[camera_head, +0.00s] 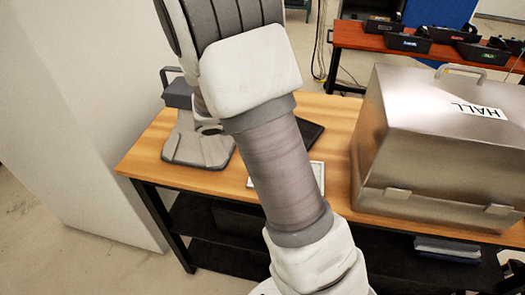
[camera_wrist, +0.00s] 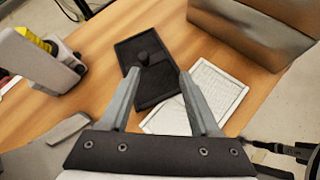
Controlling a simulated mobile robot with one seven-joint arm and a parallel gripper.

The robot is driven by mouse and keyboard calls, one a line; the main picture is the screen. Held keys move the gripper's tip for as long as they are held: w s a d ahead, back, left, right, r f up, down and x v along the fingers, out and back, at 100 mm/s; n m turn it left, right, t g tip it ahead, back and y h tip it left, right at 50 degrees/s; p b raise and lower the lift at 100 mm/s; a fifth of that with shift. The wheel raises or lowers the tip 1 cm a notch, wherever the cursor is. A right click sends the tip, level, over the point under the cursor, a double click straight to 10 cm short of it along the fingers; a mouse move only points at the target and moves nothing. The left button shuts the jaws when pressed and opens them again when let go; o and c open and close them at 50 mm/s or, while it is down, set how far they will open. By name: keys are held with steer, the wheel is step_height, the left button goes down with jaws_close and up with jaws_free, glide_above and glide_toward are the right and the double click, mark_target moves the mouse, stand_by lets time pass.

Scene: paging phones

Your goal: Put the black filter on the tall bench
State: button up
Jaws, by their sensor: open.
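The black filter (camera_wrist: 158,84) is a flat dark panel with a round knob. It lies on a wooden bench top (camera_wrist: 95,62). In the head view, only a dark corner of the filter (camera_head: 309,131) shows beside my arm. My gripper (camera_wrist: 160,71) is open, with its two fingertips apart over the black filter and the knob seen between and just beyond them. Nothing is held. My gripper is hidden in the head view by my arm. Which surface is the tall bench I cannot tell for sure; a red-brown bench (camera_head: 352,37) stands behind the wooden one.
A pale panel (camera_wrist: 212,84) lies right beside the black filter. A large metal box marked HALL (camera_head: 430,140) fills the wooden bench's right side. A grey device (camera_head: 197,148) stands at its left end. Several black trays with coloured labels (camera_head: 403,43) occupy the red-brown bench.

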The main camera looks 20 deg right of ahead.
steer(key=s+a+r+m+t+y, duration=0.1)
steer(key=s+a+r+m+y, duration=0.2)
steer(key=s+a+r+m, duration=0.1)
steer(key=s+a+r+m+t+y, duration=0.1)
steer(key=s+a+r+m+y, duration=0.3)
steer(key=s+m, duration=0.4)
steer(key=s+a+r+m+t+y, duration=0.1)
steer(key=s+a+r+m+y, duration=0.2)
steer(key=s+a+r+m, duration=0.3)
steer(key=s+r, duration=0.1)
steer(key=s, duration=0.3)
steer(key=shift+a+r+y, duration=0.25)
steer(key=shift+y, duration=0.05)
